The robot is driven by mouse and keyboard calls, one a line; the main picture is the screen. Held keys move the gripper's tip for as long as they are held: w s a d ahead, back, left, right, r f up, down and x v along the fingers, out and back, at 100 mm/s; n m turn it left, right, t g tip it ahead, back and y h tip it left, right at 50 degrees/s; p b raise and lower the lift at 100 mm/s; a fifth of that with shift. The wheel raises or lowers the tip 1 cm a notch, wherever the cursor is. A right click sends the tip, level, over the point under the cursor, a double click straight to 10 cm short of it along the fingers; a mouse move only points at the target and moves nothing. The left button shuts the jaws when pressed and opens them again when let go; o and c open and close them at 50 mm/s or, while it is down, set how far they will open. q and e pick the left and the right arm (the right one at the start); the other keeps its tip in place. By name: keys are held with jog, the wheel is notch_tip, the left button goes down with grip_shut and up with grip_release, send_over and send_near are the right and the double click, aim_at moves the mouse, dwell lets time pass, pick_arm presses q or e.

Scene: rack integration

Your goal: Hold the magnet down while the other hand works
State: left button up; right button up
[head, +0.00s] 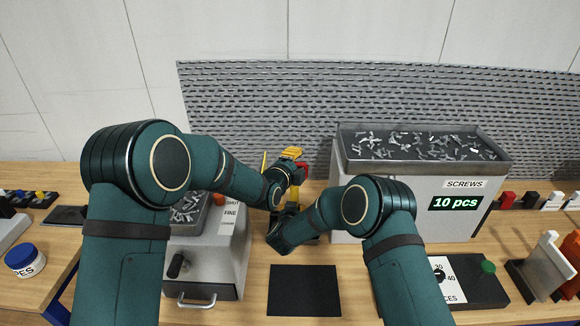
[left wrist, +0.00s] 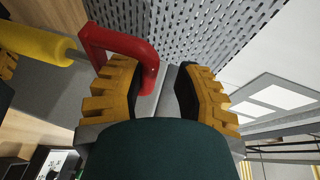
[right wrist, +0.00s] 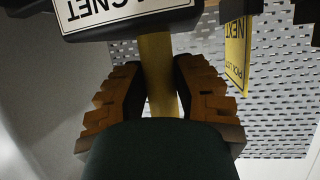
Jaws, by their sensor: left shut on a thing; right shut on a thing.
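My left gripper (left wrist: 160,82) is shut on a red bent handle (left wrist: 120,42), whose end goes down between the fingers in the left wrist view. In the head view its yellow fingers show above the bench, in front of the perforated panel. My right gripper (right wrist: 150,90) is shut on a yellow upright bar (right wrist: 158,65) in the right wrist view. Just above that bar is a dark-edged plate with a white label reading MAGNET (right wrist: 120,12), upside down. In the head view my forearms hide most of both held parts. I cannot tell how the red handle joins the magnet.
A bin marked SCREWS (head: 430,190), reading 10 pcs, stands right of my grippers. A grey box with a drawer (head: 210,262) is at left. A black mat (head: 304,290) lies bare in front. A yellow sign (right wrist: 237,55) hangs beside my right gripper.

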pick_arm(q)
jog(key=v, duration=1.1)
jog(key=shift+s+r, duration=0.15)
jog(key=shift+s, duration=0.2)
jog(key=shift+a, duration=0.1)
jog(key=w+d+f, duration=0.1)
jog(key=w, duration=0.2)
jog(key=w+d+f, duration=0.2)
jog(key=w, duration=0.2)
jog(key=w+d+f, duration=0.1)
jog(key=w+f, duration=0.1)
jog(key=w, duration=0.2)
jog(key=shift+d+f, duration=0.1)
jog(key=shift+d, duration=0.05)
jog(key=shift+s, duration=0.1)
grip_shut()
